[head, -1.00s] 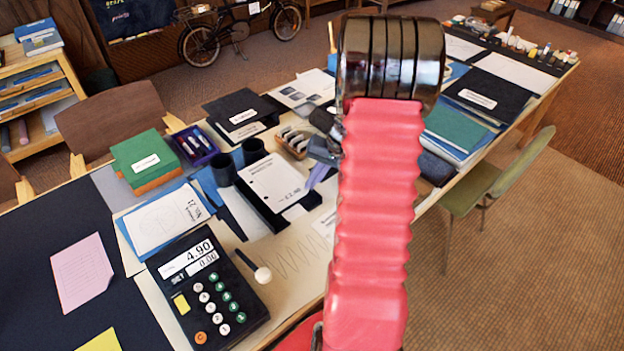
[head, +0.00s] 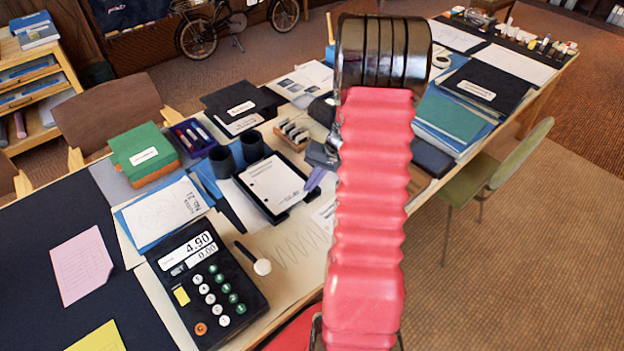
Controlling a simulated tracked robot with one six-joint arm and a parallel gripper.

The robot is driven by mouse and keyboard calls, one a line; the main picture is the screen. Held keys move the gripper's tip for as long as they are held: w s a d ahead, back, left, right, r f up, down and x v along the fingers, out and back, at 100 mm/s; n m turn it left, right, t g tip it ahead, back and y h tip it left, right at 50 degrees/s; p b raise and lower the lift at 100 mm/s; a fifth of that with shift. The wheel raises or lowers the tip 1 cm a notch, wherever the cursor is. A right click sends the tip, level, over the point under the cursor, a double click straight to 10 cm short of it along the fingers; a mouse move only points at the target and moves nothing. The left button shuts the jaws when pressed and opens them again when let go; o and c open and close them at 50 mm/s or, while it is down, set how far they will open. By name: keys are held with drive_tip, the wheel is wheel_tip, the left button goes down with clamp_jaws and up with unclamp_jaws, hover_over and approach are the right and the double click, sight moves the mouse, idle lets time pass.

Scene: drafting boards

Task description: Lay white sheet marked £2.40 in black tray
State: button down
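The white sheet marked £2.40 (head: 270,182) lies flat on the black tray (head: 276,219), mid-table. Dark tray edges show along its near and right sides. Whether the sheet rests fully on the tray floor is hard to tell. My gripper (head: 315,179) is just right of the sheet, partly hidden behind my red arm. Its lavender finger parts slant down close to the sheet's right edge. The finger gap is not clear, and I cannot tell whether they touch the sheet.
Two dark cups (head: 236,154) stand just behind the tray, and a small card holder (head: 292,132) is behind my gripper. Blue folders (head: 455,125) are stacked on the right.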

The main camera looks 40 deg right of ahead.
drive_tip(key=shift+f, duration=0.75)
drive_tip(key=c, duration=2.5)
unclamp_jaws()
drive_tip(key=shift+c, duration=0.2)
drive_tip(key=o, duration=0.6)
drive_tip(key=shift+c, duration=0.2)
drive_tip(key=v, duration=1.3)
drive_tip(key=shift+r, duration=0.35)
drive_tip(key=shift+d, duration=0.15)
